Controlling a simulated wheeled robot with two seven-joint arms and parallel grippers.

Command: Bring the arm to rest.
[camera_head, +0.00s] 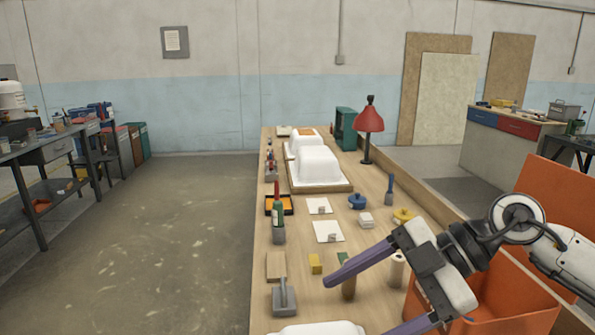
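My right arm comes in from the right edge, over the orange bin (510,305) and the near right part of the workbench. My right gripper (356,309) points left, its two purple fingers spread wide apart. Nothing shows held between them. The lower finger runs out of the bottom of the picture. My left gripper is not in view. White tub-shaped shells (317,163) stand on boards at the far part of the workbench (262,240).
A red lamp (369,120) stands at the bench's far right. A white shape (318,329) shows at the bottom edge. Floor at left is clear.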

